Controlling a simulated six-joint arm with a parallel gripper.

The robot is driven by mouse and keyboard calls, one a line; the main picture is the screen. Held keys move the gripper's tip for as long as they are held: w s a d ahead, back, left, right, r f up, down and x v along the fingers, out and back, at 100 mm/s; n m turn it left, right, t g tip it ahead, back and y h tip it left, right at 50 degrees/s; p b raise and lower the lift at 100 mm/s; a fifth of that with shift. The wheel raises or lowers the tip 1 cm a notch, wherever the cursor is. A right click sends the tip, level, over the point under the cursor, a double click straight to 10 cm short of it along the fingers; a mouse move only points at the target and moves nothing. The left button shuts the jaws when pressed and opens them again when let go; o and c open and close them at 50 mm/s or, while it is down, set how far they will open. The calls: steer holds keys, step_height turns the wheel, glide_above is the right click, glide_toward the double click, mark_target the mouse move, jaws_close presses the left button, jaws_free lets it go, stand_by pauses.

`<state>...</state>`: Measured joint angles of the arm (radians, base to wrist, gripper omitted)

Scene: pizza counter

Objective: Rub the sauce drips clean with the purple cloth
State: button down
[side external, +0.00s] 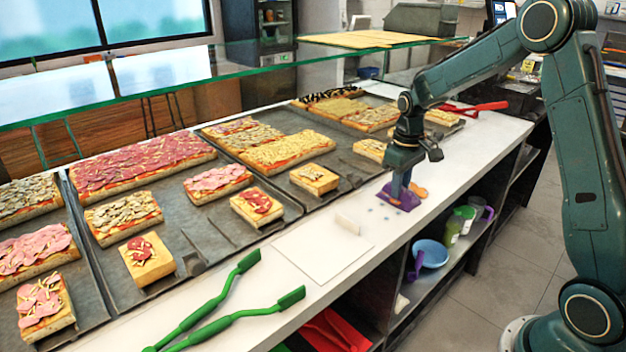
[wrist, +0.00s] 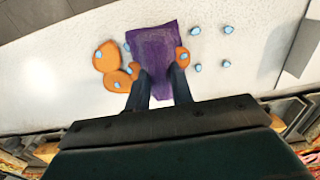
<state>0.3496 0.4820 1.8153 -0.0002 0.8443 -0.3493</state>
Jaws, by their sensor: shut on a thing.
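The purple cloth (side external: 398,199) lies on the white counter under my gripper (side external: 402,186). In the wrist view, the purple cloth (wrist: 153,48) spreads beyond the fingertips of my gripper (wrist: 163,88), which is shut on it. Orange sauce drips (side external: 418,190) show beside the cloth. In the wrist view, larger orange drips (wrist: 107,54) lie to the left of the cloth and a small one (wrist: 182,57) touches its right edge. Small light blue spots (wrist: 228,29) lie to the right, and some sit on the orange drips. What is under the cloth is hidden.
Dark trays with pizza slabs (side external: 140,165) line the far side of the counter. Green tongs (side external: 225,305) lie at the front left and red tongs (side external: 475,108) at the back. A white board (side external: 322,258) lies left of the cloth. A glass shelf (side external: 250,65) hangs above.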

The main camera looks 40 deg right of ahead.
steer(key=shift+d, duration=4.55)
steer(key=shift+s+a, duration=0.1)
steer(key=shift+s, duration=0.75)
steer(key=shift+w+a, duration=0.15)
steer(key=shift+a, duration=9.85)
steer(key=shift+d, duration=9.9)
steer(key=shift+d+r, duration=0.15)
steer(key=shift+d, duration=0.05)
step_height(320, 180, up, 8)
